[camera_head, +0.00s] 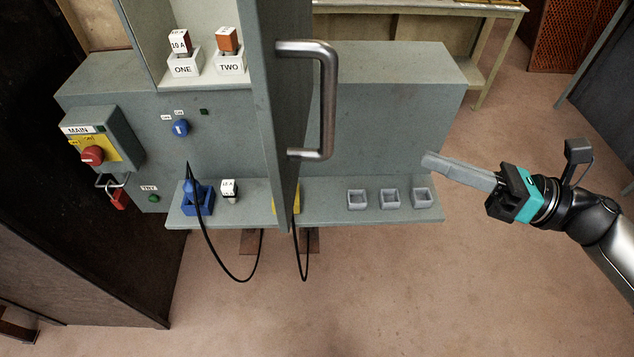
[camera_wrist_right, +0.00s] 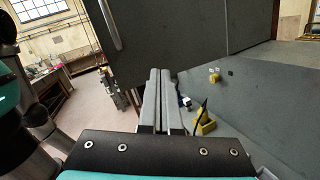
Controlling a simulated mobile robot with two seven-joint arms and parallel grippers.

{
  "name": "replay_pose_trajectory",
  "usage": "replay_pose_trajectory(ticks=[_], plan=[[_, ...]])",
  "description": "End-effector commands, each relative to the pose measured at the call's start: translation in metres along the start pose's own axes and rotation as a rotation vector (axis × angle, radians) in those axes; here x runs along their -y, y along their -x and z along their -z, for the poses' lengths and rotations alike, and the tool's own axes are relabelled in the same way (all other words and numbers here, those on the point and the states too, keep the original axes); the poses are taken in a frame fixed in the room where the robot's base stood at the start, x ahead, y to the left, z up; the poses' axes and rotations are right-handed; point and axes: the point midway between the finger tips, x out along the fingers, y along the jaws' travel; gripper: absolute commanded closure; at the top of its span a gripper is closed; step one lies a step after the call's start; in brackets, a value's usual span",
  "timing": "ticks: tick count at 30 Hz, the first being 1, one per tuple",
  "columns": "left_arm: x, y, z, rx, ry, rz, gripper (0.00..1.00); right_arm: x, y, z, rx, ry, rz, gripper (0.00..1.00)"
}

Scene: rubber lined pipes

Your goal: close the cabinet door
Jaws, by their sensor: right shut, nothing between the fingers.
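The grey cabinet door (camera_head: 279,120) stands open, seen nearly edge-on in the head view, swung out from the cabinet (camera_head: 385,85). Its steel bar handle (camera_head: 328,100) is on the right-hand face. In the right wrist view the door (camera_wrist_right: 190,45) is a large grey panel, with the handle (camera_wrist_right: 110,24) at upper left. My right gripper (camera_head: 428,161) is shut and empty, to the right of the door and handle and apart from both. Its closed fingers (camera_wrist_right: 160,75) point toward the door panel in the wrist view. My left gripper is not in view.
Blocks marked ONE (camera_head: 185,66) and TWO (camera_head: 229,63) sit inside the cabinet. The lower shelf (camera_head: 325,210) holds a blue holder (camera_head: 198,198), a white block (camera_head: 228,190) and grey cups (camera_head: 390,198). Black cables (camera_head: 212,250) hang in front. Floor at right is clear.

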Motion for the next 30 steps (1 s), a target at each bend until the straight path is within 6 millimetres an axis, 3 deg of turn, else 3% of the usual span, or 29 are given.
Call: replay_pose_trajectory(ticks=[1,3,7,14,30], plan=[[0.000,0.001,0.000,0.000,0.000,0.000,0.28,-0.023,-0.006,-0.005,-0.049,0.100,-0.081,1.00],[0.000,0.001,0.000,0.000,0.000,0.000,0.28,-0.046,-0.010,-0.006,-0.095,0.207,-0.168,1.00],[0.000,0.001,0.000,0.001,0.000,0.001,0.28,-0.070,-0.012,-0.006,-0.137,0.312,-0.259,1.00],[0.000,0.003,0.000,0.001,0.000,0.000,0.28,-0.077,-0.025,-0.004,-0.141,0.333,-0.276,1.00],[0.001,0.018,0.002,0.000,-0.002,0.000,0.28,-0.094,-0.097,0.007,-0.136,0.329,-0.273,1.00]])
